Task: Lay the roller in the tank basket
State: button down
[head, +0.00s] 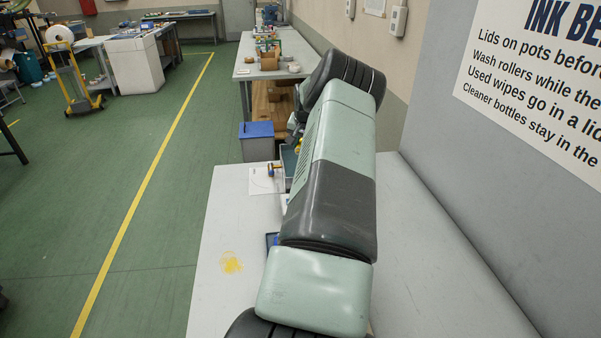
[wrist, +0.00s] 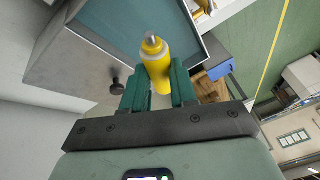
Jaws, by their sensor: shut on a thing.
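My gripper (wrist: 159,88) shows in the wrist view with its green fingers shut on a yellow handle with a metal tip, which I take to be the roller (wrist: 156,58). The rest of the roller is hidden. The grey tank (wrist: 85,58) with a teal inside lies beyond the fingers, and the handle overlaps it in the picture. I cannot tell the height between them. In the head view the tank (head: 288,160) is mostly hidden behind my arm, and a bit of yellow shows at its far side. The basket cannot be made out.
A blue-lidded bin (head: 257,140) stands beyond the bench. The grey bench (head: 225,215) has a yellow stain and clear room at the front left. A wall panel borders the right.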

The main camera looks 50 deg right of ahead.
notch_tip(320, 180, down, 9)
jog(key=shift+f, duration=0.1)
dwell(0.3)
jog(key=shift+f, duration=0.6)
jog(key=c, duration=0.9)
grip_release()
jog(key=shift+r, duration=0.1)
jog(key=v, duration=1.3)
jog(key=shift+w+d+r, duration=0.1)
jog(key=shift+w, duration=0.05)
